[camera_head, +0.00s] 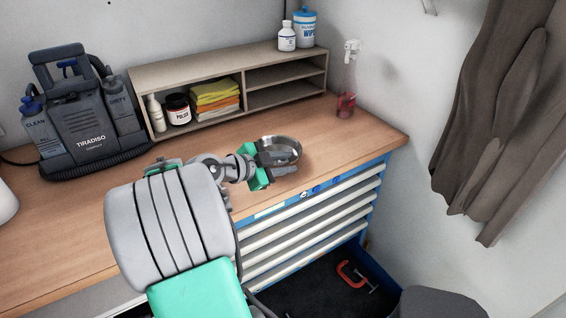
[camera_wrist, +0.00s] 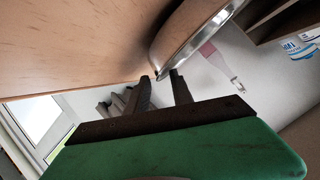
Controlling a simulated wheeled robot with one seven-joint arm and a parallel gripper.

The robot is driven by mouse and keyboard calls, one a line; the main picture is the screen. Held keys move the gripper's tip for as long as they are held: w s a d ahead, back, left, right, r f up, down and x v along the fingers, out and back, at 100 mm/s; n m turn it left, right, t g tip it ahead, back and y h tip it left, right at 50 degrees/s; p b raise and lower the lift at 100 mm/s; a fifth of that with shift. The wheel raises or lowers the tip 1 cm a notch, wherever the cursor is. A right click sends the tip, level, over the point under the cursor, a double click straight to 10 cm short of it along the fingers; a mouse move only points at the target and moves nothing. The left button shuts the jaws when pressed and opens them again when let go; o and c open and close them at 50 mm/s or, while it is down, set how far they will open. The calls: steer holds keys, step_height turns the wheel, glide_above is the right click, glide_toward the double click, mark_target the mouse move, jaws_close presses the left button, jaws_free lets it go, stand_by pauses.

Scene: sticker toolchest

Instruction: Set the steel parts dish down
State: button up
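The steel parts dish (camera_head: 294,143) is a round, shallow, shiny metal bowl at the right part of the wooden bench top. In the wrist view the dish (camera_wrist: 187,30) shows at close range with its rim towards the right. It looks level and on or very near the wood; I cannot tell whether it touches. My gripper (camera_head: 283,165) is at the dish's near side. In the wrist view my gripper (camera_wrist: 160,76) has its two dark fingers apart, with the dish's near edge between the tips. A gap shows between the fingers.
The bench top (camera_head: 330,140) is clear to the dish's right. Behind stands a wooden shelf (camera_head: 290,60) with cloths (camera_head: 214,97) and a polish jar (camera_head: 178,110). A red-tinted bottle (camera_head: 346,105) stands at the back right. A grey machine (camera_head: 85,120) is at left.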

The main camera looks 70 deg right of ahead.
steer(key=v, duration=1.1)
steer(key=shift+w+a+r, duration=0.15)
steer(key=shift+r, duration=0.05)
steer(key=shift+w+a, duration=0.1)
steer(key=shift+a, duration=0.2)
